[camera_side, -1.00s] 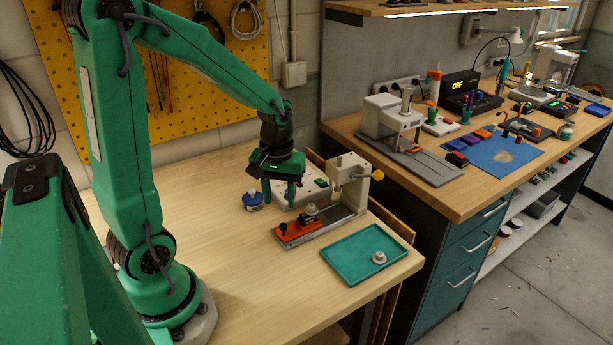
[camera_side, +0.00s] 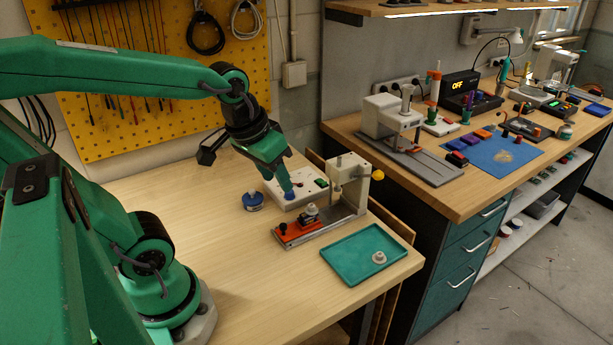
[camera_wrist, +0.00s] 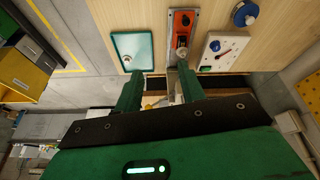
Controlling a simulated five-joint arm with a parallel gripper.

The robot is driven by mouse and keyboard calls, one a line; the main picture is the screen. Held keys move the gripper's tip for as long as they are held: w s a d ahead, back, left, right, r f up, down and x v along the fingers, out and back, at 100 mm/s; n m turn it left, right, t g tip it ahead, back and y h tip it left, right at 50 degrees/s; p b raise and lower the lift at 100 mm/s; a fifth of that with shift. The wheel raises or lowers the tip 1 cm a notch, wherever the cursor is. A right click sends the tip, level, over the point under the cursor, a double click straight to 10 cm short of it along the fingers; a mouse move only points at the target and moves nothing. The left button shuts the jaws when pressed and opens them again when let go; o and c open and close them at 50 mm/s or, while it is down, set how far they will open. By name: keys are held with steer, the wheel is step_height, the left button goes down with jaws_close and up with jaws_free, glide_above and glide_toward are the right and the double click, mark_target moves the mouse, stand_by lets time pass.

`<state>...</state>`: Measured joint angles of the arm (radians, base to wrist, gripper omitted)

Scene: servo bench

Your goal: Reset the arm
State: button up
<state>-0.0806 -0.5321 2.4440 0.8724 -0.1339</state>
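My gripper (camera_side: 286,190) is tilted, its fingers slanting down to the right in front of the white control box (camera_side: 310,190) in the side view. In the wrist view my gripper's two green fingers (camera_wrist: 160,72) stand apart with nothing held between them. The press fixture (camera_side: 347,190) stands on the bench, with an orange sled (camera_side: 292,232) carrying a dark servo part (camera_side: 309,214) at its front end. The sled also shows in the wrist view (camera_wrist: 182,22) beyond the fingers. Whether a fingertip touches the box cannot be told.
A teal tray (camera_side: 345,262) with a small whitish round part (camera_side: 379,257) lies at the bench's front right. A blue-lidded round tin (camera_side: 253,201) sits left of the control box. The wooden bench (camera_side: 215,245) is clear toward my base. A pegboard (camera_side: 150,130) hangs behind.

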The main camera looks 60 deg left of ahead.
steer(key=shift+s+d+r+m+t, duration=0.4)
steer(key=shift+s+d+r+m, duration=0.1)
steer(key=shift+s+r+m, duration=0.15)
steer(key=shift+s+d+r+m+t, duration=0.4)
steer(key=shift+s+d+r+m, duration=0.15)
steer(key=shift+s+r, duration=0.15)
